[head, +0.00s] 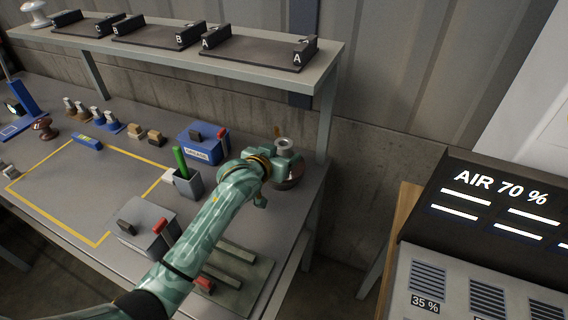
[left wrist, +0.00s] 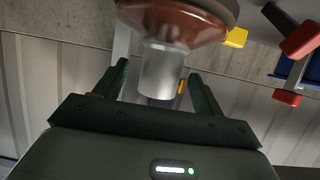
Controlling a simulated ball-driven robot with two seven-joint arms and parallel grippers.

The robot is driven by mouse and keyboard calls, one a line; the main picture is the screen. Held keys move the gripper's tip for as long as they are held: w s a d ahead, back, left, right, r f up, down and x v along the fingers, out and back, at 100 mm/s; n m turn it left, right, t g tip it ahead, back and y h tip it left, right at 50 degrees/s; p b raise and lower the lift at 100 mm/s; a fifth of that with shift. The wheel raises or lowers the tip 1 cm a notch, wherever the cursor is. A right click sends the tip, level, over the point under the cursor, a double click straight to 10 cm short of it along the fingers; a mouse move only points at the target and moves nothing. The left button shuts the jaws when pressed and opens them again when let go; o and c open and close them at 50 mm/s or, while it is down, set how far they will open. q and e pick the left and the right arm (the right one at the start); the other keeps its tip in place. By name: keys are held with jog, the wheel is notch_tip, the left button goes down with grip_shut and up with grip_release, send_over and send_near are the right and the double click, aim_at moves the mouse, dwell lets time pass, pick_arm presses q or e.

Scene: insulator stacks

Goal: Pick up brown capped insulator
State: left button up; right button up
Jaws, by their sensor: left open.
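A brown capped insulator (head: 292,183) stands at the right end of the workbench, partly hidden by my left gripper (head: 284,158). In the left wrist view its glossy brown disc (left wrist: 175,20) is at the top, and its grey metal cap (left wrist: 163,72) points toward the palm. My left gripper (left wrist: 158,75) is open, with one finger on each side of the cap; a gap shows on the left side, and contact on the right side is unclear. Another brown insulator (head: 43,126) stands at the far left of the bench. My right gripper is not in view.
A blue box (head: 203,150), a grey cup (head: 187,184) with a green item, and a grey box with a red part (head: 148,228) stand left of the gripper. A shelf (head: 322,66) with dark trays is above the back. A console (head: 480,215) stands to the right.

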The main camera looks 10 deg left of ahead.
aim_at(284, 152)
pick_arm(q)
jog(key=x, duration=0.1)
jog(key=b+x, duration=0.1)
jog(key=x, duration=0.1)
jog(key=shift+a+f, duration=0.1)
jog(key=shift+f, duration=0.2)
jog(key=shift+s+r, duration=0.1)
jog(key=shift+r, duration=0.1)
jog(key=c, duration=1.1)
jog(key=shift+r, duration=0.1)
jog(key=shift+c, duration=0.7)
